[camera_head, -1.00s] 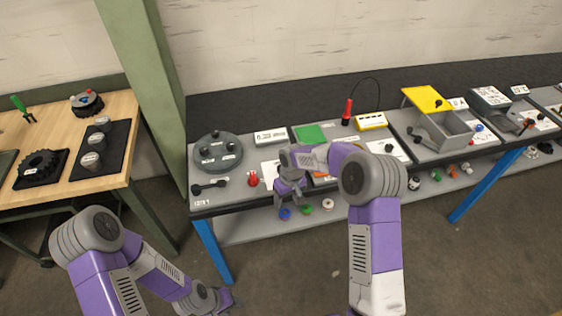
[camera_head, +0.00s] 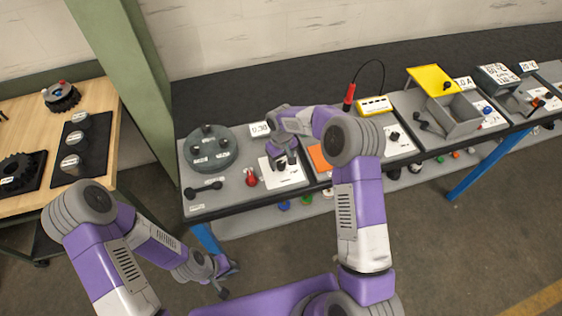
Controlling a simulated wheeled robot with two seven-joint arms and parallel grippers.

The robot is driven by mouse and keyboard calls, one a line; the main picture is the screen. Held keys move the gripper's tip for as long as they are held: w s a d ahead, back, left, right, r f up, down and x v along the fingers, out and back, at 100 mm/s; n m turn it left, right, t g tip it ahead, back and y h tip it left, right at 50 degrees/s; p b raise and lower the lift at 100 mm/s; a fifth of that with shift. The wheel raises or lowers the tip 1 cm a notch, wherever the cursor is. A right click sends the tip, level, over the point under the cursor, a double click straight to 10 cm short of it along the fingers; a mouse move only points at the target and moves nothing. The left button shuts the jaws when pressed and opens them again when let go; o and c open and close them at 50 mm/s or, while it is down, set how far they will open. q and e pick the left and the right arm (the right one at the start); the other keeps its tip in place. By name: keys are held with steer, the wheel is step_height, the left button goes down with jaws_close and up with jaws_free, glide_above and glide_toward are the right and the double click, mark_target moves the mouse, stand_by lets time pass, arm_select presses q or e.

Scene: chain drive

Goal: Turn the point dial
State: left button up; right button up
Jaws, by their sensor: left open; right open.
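A white card (camera_head: 291,177) lies on the grey bench, with a small dark knob-like part (camera_head: 281,166) at its upper left. My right gripper (camera_head: 284,161) is open, points down and is over this card. It hides part of the card, and I cannot tell whether its fingers touch the dark part. Another white card (camera_head: 404,148) with a black knob (camera_head: 395,136) is further right. I cannot tell which of them is the point dial. My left gripper (camera_head: 229,279) is open and empty, low in front of the bench.
A round grey plate with pegs (camera_head: 225,150), a black bar-shaped tool (camera_head: 203,189) and a red part (camera_head: 251,178) lie left of the card. An orange plate (camera_head: 320,157) is to its right. A grey box with a yellow lid (camera_head: 433,79) stands further right.

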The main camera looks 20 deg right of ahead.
steer(key=shift+w+f, duration=0.1)
steer(key=shift+f, duration=0.75)
steer(key=c, duration=1)
steer(key=shift+c, duration=0.2)
